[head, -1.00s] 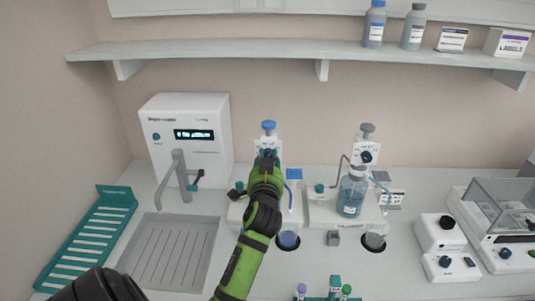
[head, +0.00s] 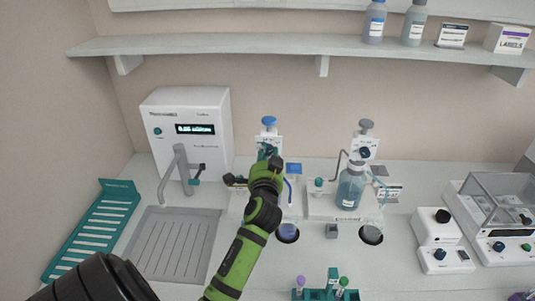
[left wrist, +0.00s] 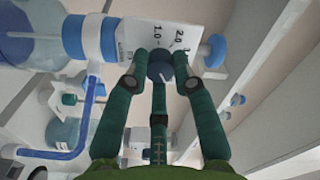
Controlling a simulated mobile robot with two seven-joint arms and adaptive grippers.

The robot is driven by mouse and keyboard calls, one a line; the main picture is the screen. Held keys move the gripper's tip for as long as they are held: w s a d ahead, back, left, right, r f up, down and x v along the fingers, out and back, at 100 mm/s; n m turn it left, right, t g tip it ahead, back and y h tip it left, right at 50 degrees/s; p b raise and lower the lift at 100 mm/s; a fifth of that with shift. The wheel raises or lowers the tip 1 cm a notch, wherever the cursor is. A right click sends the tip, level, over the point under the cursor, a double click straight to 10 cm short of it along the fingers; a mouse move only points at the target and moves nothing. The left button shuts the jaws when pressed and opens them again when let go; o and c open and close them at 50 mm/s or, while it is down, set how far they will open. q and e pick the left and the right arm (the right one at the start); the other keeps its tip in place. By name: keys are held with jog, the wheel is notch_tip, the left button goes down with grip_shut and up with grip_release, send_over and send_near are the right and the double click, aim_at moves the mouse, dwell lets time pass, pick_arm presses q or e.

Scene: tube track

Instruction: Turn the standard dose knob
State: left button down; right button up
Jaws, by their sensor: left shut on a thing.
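A bottle-top dispenser with a blue top cap (head: 268,121) stands left of centre in the head view. Its white scale plate (left wrist: 196,32) shows "1.0" and "2.0" in the left wrist view. A dark blue dose knob (left wrist: 160,66) sits on that plate. My left gripper (head: 267,158) is at the front of this dispenser, its green fingers shut on the knob from both sides. In the head view the gripper hides most of the knob. A second dispenser with a grey cap (head: 366,125) and dark knob (head: 364,153) stands to the right, untouched. My right gripper is not in view.
A white machine (head: 188,130) with a lit display and a grey tap (head: 181,170) stand at left. A teal rack (head: 92,230) and a drain tray (head: 170,248) lie in front. A tube rack (head: 326,294) is near the front edge. White instruments (head: 437,240) stand at right.

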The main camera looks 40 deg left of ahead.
pick_arm(q)
jog(key=shift+r, duration=0.4)
jog(key=c, duration=1)
grip_release()
jog(key=shift+w, duration=0.1)
jog(key=shift+f, duration=0.25)
jog(key=v, duration=1.2)
jog(key=shift+d, duration=0.1)
